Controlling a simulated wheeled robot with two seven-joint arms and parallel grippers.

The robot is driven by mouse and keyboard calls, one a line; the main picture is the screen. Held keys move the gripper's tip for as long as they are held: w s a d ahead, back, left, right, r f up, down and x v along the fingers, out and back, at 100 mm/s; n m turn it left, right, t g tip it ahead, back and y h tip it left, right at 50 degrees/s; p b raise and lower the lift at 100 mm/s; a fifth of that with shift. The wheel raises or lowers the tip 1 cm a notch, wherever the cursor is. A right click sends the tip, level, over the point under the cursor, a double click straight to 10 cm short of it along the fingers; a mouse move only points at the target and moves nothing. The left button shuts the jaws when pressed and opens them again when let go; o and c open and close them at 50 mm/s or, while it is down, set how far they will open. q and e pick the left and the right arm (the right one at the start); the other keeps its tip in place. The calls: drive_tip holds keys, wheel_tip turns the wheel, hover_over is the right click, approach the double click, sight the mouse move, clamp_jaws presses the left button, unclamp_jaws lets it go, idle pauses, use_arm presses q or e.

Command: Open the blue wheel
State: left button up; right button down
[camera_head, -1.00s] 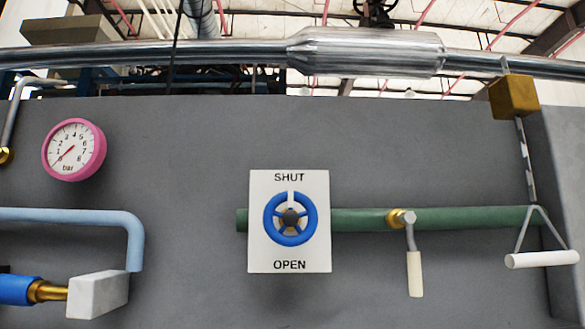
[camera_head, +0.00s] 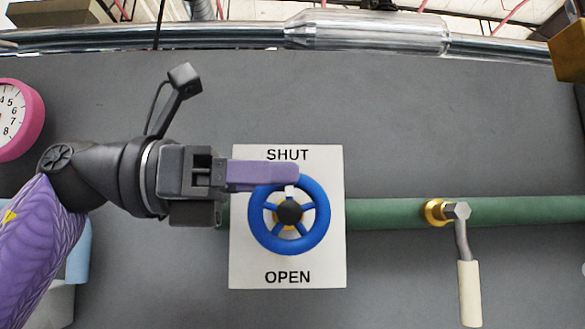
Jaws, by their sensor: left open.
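The blue wheel (camera_head: 318,236) has a dark hub and several spokes. It sits on a white plate (camera_head: 326,268) marked SHUT above the wheel and OPEN below. A white pointer mark at the wheel's top points toward SHUT. My left gripper (camera_head: 290,174) comes in from the left, with its purple finger lying level across the plate at the wheel's upper left rim. It covers part of that rim and the pointer. The gripper is open; I cannot tell whether it touches the wheel. My right gripper is not in view.
A green pipe (camera_head: 390,214) runs behind the plate to the right. It carries a brass fitting with a white-handled lever (camera_head: 469,290). A pink gauge (camera_head: 30,120) is at the left edge.

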use_arm(q)
drive_tip(key=shift+w+d, duration=0.4)
drive_tip(key=shift+d, duration=0.25)
drive_tip(key=shift+w+d+f, duration=0.1)
drive_tip(key=shift+w+d, duration=0.05)
drive_tip(key=shift+w, duration=0.05)
drive_tip(key=shift+s+d, duration=0.1)
drive_tip(key=shift+s, duration=0.25)
drive_tip(key=shift+w, duration=0.2)
drive_tip(key=c, duration=0.5)
clamp_jaws()
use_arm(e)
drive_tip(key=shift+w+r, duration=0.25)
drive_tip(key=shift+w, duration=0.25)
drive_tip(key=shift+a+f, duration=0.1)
